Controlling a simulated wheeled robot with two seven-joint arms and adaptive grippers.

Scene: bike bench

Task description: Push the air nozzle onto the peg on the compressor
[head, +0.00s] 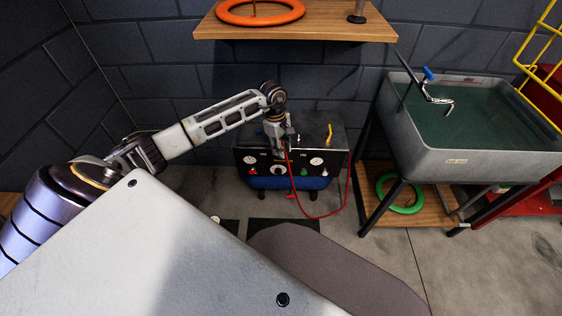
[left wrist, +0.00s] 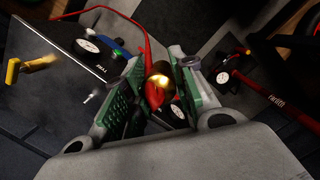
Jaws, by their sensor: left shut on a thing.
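The compressor (head: 262,158) is a black box with gauges and a blue tank below, standing against the back wall. My left gripper (head: 279,147) is over its front left part. In the left wrist view my left gripper (left wrist: 157,92) has its green-padded fingers closed around the air nozzle (left wrist: 157,90), which is red with a brass-coloured end. A red hose (left wrist: 127,17) trails from it. A small pale peg (left wrist: 90,97) stands out from the compressor in the left wrist view, apart from the nozzle. In the head view the nozzle is mostly hidden by the gripper. My right gripper is not in view.
A yellow handle (head: 329,134) stands on the compressor's right top. The red hose (head: 338,208) loops in front down to the floor. A wooden shelf (head: 330,28) hangs above. A grey sink (head: 420,165) with dark legs stands to the right.

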